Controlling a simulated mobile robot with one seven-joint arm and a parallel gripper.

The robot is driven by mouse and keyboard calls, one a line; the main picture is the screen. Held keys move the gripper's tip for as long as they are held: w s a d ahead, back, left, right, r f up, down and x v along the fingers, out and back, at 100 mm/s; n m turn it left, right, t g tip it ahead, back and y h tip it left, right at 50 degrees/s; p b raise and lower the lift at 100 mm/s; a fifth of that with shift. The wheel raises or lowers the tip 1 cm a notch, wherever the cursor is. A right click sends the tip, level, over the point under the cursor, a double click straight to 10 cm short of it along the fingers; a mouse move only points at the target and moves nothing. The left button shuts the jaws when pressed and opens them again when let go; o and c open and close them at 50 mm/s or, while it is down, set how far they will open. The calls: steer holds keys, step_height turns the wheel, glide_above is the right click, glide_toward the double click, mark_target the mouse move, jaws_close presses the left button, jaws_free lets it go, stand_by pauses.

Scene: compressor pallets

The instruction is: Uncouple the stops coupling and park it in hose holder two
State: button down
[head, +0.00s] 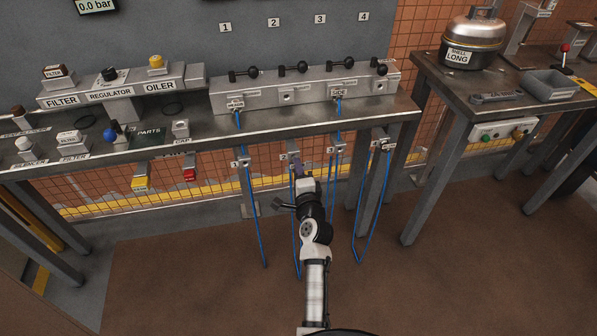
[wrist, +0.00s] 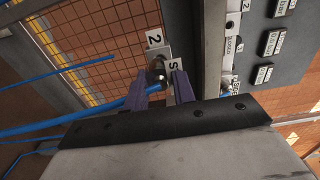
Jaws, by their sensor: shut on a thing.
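My gripper (head: 299,170) is at hose holder two (head: 291,157), below the front edge of the bench. In the wrist view its two purple fingers (wrist: 165,90) are shut on a coupling (wrist: 157,75) with a blue hose running off to the left. A white tag (wrist: 175,65) beside it shows an "S"; the rest of its lettering is hidden. The coupling is right at the bracket of holder two, marked by a "2" plate (wrist: 154,39). I cannot tell whether it is fully seated. In the head view my gripper mostly hides the coupling.
The manifold (head: 300,92) on the bench has several black-handled valves; blue hoses meet it below valves 1 and 3. Holder one (head: 240,163), holder three (head: 337,149) and holder four (head: 381,144) flank holder two. Blue hoses hang in loops nearby. A second table (head: 465,95) stands right.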

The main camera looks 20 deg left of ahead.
steer(key=shift+x, duration=1.1)
steer(key=c, duration=1.1)
jaws_free()
steer(key=shift+s, duration=0.1)
